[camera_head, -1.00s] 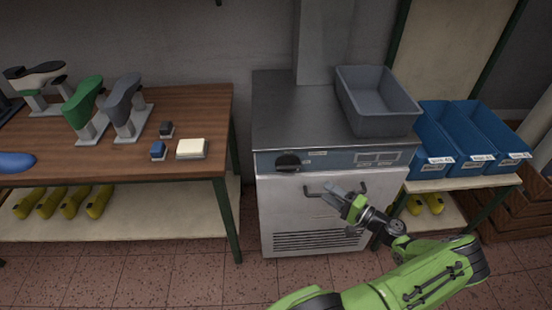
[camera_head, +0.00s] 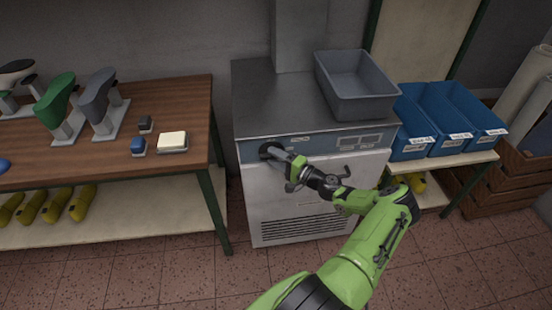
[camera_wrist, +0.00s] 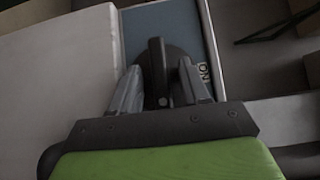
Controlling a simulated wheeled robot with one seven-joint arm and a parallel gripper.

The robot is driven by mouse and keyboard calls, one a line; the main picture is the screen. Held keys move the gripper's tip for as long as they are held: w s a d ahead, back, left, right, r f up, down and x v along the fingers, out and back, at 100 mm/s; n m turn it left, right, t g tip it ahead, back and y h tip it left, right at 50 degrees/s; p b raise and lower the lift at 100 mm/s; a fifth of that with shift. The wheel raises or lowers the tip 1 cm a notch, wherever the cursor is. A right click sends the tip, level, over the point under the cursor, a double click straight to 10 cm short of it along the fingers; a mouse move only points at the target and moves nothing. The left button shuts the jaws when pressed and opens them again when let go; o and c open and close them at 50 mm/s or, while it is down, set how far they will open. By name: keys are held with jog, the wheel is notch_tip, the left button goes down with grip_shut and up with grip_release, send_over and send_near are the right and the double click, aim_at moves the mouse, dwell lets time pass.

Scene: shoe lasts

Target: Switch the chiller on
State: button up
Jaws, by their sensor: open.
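The chiller (camera_head: 305,205) is a grey steel cabinet with a blue control strip (camera_head: 318,145) along its upper front. A dark rotary knob (camera_head: 268,149) sits at the left end of the strip, partly hidden by my gripper in the head view. My gripper (camera_head: 282,155) is open at the knob. In the wrist view the knob's raised black handle (camera_wrist: 157,72) stands between the two fingers of my gripper (camera_wrist: 160,85), with a gap showing on the right. Contact cannot be told.
A grey bin (camera_head: 358,88) stands on the chiller's top at the right. Blue bins (camera_head: 412,140) are on a shelf to the right. A wooden table (camera_head: 185,110) with shoe lasts and small blocks is on the left. The tiled floor in front is clear.

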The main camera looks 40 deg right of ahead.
jog(key=shift+c, duration=0.4)
grip_shut()
jog(key=shift+w+a+r+n+g+h+p, duration=0.15)
jog(key=shift+n+g+h+p, duration=0.5)
jog(key=shift+n+g+h, duration=0.95)
jog(key=shift+w+a+r+n+g+h+p, duration=0.15)
jog(key=shift+n+g+h+p, duration=0.45)
jog(key=shift+n+g+h, duration=0.95)
jog(key=shift+a+r+n+g+h+p, duration=0.25)
jog(key=shift+n+g+h+p, duration=0.4)
jog(key=shift+n+g+h, duration=0.95)
jog(key=shift+m+g+y, duration=0.25)
jog(key=shift+g+y, duration=0.1)
jog(key=shift+y, duration=0.1)
